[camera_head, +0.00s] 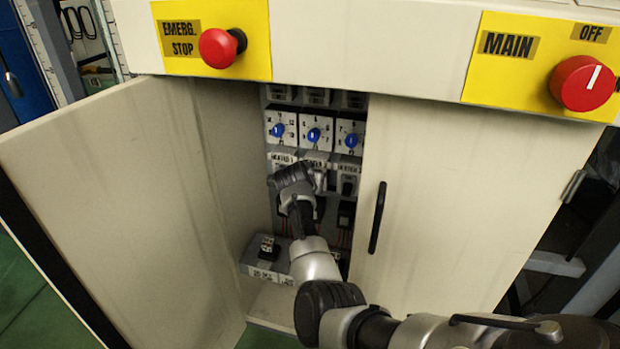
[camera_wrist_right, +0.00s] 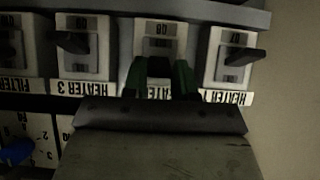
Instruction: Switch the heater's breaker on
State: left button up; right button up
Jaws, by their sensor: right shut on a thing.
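A row of labelled breakers shows upside down in the right wrist view. The heater 1 breaker (camera_wrist_right: 232,66) has a black lever sticking out to the right. The heater 3 breaker (camera_wrist_right: 86,64) has a black lever pointing left. Between them is the middle heater breaker (camera_wrist_right: 163,30), its label partly covered. My right gripper (camera_wrist_right: 160,75) is at this middle breaker, its fingers shut on the lever, which they hide. In the head view my right gripper (camera_head: 308,180) reaches into the open cabinet at the breaker row. My left gripper is not in view.
The left cabinet door (camera_head: 110,200) stands open; the right door (camera_head: 450,200) with a black handle (camera_head: 377,217) is closed. Blue dials (camera_head: 314,135) sit above the breakers. An emergency stop button (camera_head: 220,48) and red main switch (camera_head: 582,83), marked OFF, are above the doors.

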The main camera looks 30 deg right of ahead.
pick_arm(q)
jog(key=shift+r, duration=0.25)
pick_arm(e)
jog(key=shift+r, duration=0.15)
jog(key=o, duration=0.9)
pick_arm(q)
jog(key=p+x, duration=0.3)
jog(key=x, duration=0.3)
pick_arm(e)
jog(key=v, duration=1)
jog(key=shift+s+a+r, duration=0.15)
jog(key=shift+a+r, duration=0.05)
